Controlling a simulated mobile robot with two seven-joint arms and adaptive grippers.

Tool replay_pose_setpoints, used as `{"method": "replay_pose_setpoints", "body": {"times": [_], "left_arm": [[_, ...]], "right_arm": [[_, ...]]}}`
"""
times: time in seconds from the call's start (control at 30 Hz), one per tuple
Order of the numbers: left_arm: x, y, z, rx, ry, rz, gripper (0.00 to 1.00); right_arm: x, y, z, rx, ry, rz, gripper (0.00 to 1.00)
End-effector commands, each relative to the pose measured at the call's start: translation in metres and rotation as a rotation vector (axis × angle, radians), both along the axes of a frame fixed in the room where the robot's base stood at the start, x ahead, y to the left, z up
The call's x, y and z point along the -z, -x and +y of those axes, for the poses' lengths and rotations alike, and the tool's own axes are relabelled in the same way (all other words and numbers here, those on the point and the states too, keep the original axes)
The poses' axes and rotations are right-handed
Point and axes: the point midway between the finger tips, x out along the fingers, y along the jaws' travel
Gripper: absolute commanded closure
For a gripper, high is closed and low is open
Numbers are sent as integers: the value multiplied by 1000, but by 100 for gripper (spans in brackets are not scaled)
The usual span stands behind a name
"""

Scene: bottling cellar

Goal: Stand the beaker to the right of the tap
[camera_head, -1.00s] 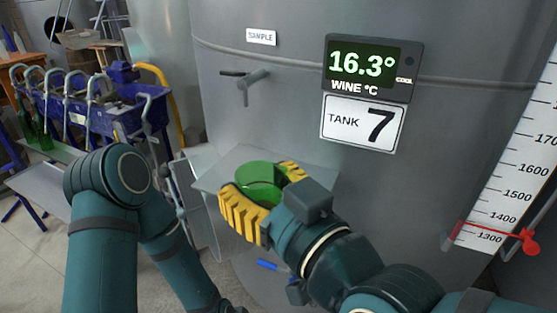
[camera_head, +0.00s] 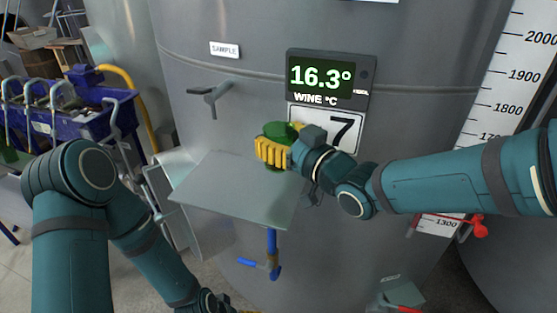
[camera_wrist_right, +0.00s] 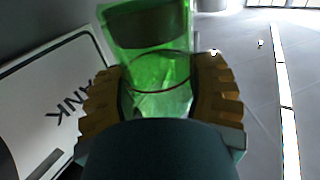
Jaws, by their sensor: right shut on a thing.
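The beaker (camera_head: 279,130) is green and see-through. My right gripper (camera_head: 274,150) is shut on it, with ribbed yellow fingers on both sides. In the right wrist view the beaker (camera_wrist_right: 150,75) sits between the fingers. The tap (camera_head: 210,95) is a small grey valve on the tank wall. The beaker is to the right of the tap and lower, by the back right part of a grey shelf (camera_head: 225,195). The fingers hide much of it, and I cannot tell whether it touches the shelf. My left gripper (camera_head: 246,311) barely shows at the bottom edge.
The steel tank (camera_head: 250,25) stands right behind the shelf. It carries a temperature display (camera_head: 322,77) and a tank number sign (camera_head: 345,130), close to my right gripper. A blue-handled valve (camera_head: 272,260) is below the shelf. The shelf top is bare on the left and front.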

Motion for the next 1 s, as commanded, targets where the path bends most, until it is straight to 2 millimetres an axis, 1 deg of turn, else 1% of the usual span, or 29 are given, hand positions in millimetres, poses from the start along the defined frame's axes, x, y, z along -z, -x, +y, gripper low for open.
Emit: {"method": "replay_pose_setpoints", "body": {"times": [0.03, 0.27, 0.4, 0.5, 0.8, 1.0], "left_arm": [[4, 1, 0, 2, 0, 2, 9], [6, 2, 0, 4, 1, 5, 9], [10, 3, -1, 6, 2, 7, 9], [11, 4, -1, 7, 2, 9, 9], [10, 4, -1, 7, 2, 9, 9], [16, 5, -1, 9, 2, 12, 9]], "right_arm": [[12, 1, 1, -2, 3, 6, 80], [29, 1, 1, -2, 1, 3, 80], [50, 2, 1, -2, 3, 6, 80], [59, 0, 1, -1, 3, 3, 80], [60, -2, 0, 0, 1, 0, 80], [65, -2, 0, -1, 1, 1, 80]]}}
